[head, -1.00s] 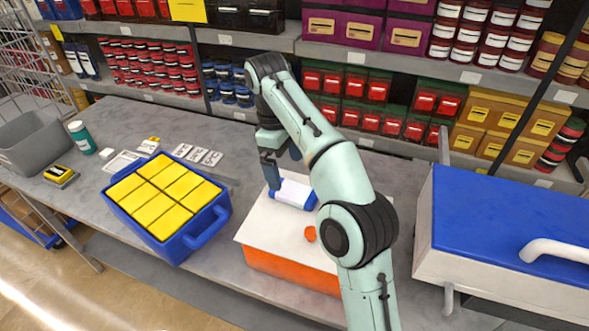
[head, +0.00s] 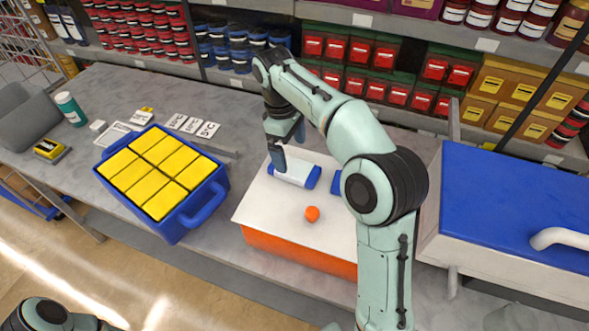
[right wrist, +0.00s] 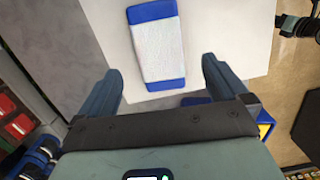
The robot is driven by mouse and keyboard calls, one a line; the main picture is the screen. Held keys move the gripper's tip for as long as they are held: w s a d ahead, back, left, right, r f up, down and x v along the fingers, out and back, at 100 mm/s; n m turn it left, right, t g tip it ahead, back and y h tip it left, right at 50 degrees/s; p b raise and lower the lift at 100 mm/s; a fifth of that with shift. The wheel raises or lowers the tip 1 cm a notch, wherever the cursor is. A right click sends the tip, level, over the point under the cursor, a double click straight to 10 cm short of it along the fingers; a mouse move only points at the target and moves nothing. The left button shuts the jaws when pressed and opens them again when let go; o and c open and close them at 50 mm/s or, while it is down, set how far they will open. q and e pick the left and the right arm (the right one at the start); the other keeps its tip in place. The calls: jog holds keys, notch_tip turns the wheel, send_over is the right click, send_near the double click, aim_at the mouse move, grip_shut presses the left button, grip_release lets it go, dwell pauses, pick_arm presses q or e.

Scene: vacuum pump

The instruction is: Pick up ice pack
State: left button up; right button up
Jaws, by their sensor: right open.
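A white ice pack with blue ends (head: 295,173) lies flat on the white top of an orange box (head: 270,215). My right gripper (head: 286,148) is open, pointing down just above the pack's back left part, and appears empty. A second blue-ended pack (head: 336,182) is mostly hidden behind my right arm. In the right wrist view, a white pack with blue ends (right wrist: 156,45) lies beyond the fingertips (right wrist: 162,78). A blue edge (right wrist: 195,101) shows between the fingers, mostly hidden by the gripper body. My left gripper is out of view.
A blue crate of yellow blocks (head: 180,212) stands left of the orange box. A large blue-lidded box (head: 515,205) stands to the right. Stocked shelves (head: 350,18) line the back.

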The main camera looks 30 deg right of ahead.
aim_at(294, 167)
jog(key=f, duration=0.5)
jog(key=shift+s+d+f, duration=0.3)
jog(key=shift+c, duration=0.3)
jog(key=c, duration=1.3)
